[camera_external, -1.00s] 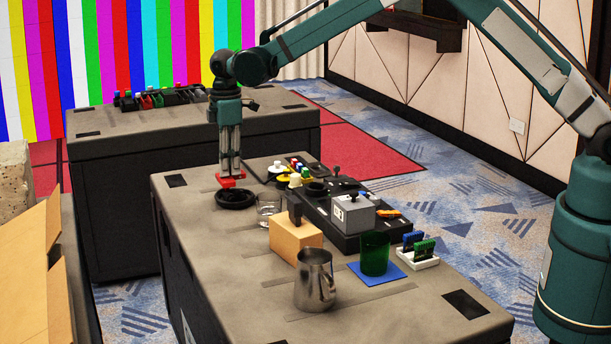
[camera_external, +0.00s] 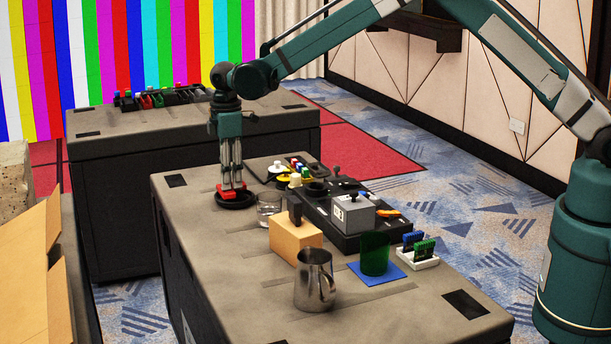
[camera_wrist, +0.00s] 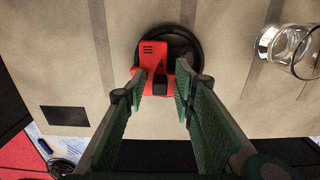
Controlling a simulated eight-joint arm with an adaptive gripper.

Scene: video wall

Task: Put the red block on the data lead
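The red block (camera_wrist: 152,57) is between the fingertips of my gripper (camera_wrist: 161,76), one finger on each side of it. The block also shows in the external view (camera_external: 233,188), below my gripper (camera_external: 232,183). The data lead appears to be the coiled black ring (camera_external: 236,201) lying flat near the table's far left end. In the wrist view the ring (camera_wrist: 188,45) lies directly beneath the block, which covers its left part. The block is low over the ring; whether it touches it, I cannot tell. The fingers hide the block's lower side edges.
A clear glass (camera_external: 269,208) stands just right of the ring. A wooden block (camera_external: 295,238), a metal jug (camera_external: 314,281) and a black console (camera_external: 345,238) with a grey box (camera_external: 352,212) are nearby. A green cup (camera_external: 375,253) stands on a blue mat. The table's left side is clear.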

